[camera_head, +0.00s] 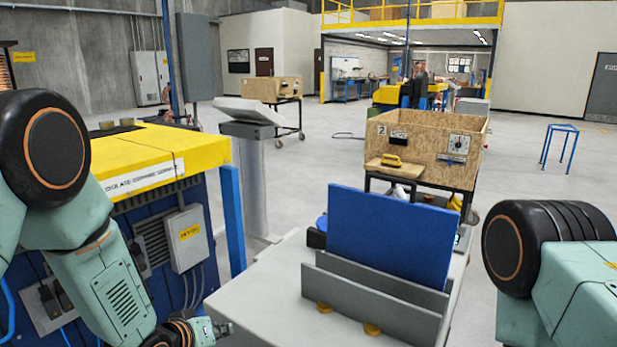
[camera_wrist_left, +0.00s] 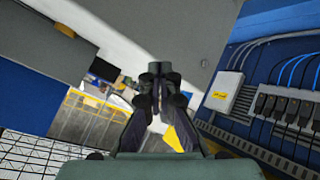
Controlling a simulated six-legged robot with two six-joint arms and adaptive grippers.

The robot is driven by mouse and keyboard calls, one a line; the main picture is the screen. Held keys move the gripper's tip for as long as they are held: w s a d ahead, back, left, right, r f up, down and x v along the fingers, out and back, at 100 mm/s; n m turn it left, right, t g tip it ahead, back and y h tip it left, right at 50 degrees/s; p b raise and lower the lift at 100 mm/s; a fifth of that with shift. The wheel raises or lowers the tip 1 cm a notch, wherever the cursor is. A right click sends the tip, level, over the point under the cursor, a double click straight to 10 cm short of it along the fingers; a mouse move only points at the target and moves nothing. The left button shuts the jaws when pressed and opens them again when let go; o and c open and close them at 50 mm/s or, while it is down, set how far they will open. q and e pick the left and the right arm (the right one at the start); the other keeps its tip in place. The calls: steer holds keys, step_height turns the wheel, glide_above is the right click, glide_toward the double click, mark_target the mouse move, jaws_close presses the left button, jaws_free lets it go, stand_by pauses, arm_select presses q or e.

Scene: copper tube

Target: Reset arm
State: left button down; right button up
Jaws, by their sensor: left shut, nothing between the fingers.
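My left gripper (camera_head: 205,330) is low in the head view, between the blue and yellow machine and the grey table. In the left wrist view my left gripper (camera_wrist_left: 158,72) points away from the camera, with its dark fingers together and nothing between them. My right arm shows at the right edge of the head view, but its gripper is out of frame. No copper tube can be made out in either view.
The blue and yellow machine (camera_head: 150,155) stands close by my left arm, with a grey electrical box (camera_head: 186,238). The grey table (camera_head: 270,285) carries an upright blue panel (camera_head: 390,235) in a grey holder (camera_head: 375,300). A wooden crate (camera_head: 440,150) stands behind.

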arm_select(q)
steer(key=s+a+f+g+y+b, duration=0.1)
steer(key=s+f+g+b, duration=0.2)
steer(key=s+f, duration=0.5)
steer(key=s+a+f+m+g+y+b, duration=0.1)
steer(key=s+f, duration=0.7)
steer(key=s, duration=0.9)
steer(key=s+a+f+m+g+y+b, duration=0.1)
steer(key=s+a+f+g+b, duration=0.2)
steer(key=s+f, duration=0.6)
steer(key=s+g+b, duration=0.2)
steer(key=s+b, duration=0.1)
steer(key=s, duration=0.1)
steer(key=shift+a+y, duration=0.15)
steer(key=shift+y, duration=0.25)
steer(key=shift+r, duration=0.1)
